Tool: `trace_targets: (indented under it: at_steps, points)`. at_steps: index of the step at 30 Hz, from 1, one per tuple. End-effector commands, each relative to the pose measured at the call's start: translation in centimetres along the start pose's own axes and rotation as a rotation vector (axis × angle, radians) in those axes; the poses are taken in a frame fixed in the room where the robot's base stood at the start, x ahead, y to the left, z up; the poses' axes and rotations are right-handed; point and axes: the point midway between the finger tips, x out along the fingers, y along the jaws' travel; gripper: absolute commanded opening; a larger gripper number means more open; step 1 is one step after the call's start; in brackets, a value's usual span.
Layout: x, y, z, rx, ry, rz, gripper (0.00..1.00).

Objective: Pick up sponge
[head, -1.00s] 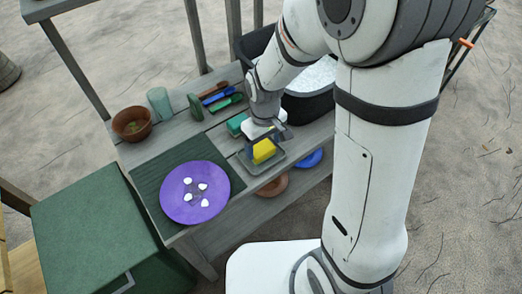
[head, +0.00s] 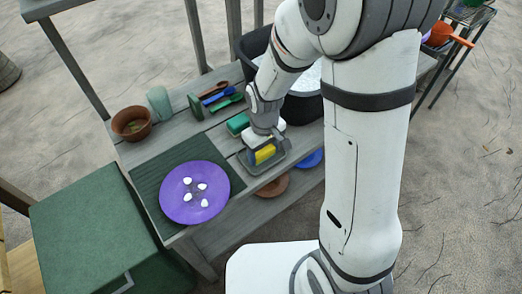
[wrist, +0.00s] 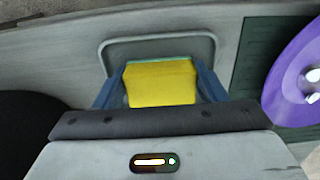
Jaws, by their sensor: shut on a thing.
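The yellow sponge (head: 264,154) rests in a small grey tray (head: 278,164) on the wooden bench. In the wrist view the sponge (wrist: 160,82) lies between the two blue fingers of my gripper (wrist: 160,88), with a thin teal layer along its far edge. My gripper (head: 262,150) is shut on the sponge from above. The tray's rim (wrist: 158,40) shows behind the sponge. Whether the sponge touches the tray floor is hidden.
A purple plate (head: 195,208) with several white pieces lies on a dark green mat (head: 150,178) to the left. A green block (head: 238,123) is close behind the gripper. A black tub (head: 300,108) stands behind. A terracotta bowl (head: 143,126) and a green cup (head: 159,98) stand at the far left.

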Motion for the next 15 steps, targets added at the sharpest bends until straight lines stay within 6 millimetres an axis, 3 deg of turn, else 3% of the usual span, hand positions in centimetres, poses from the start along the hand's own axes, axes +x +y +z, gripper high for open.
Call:
trace_targets:
  at_steps: [7,15]
  points:
    - [-1.0,0.1,-0.1,0.001,0.004,0.001,0.4]
    - [-6.3,0.1,-0.1,0.001,0.006,0.002,0.4]
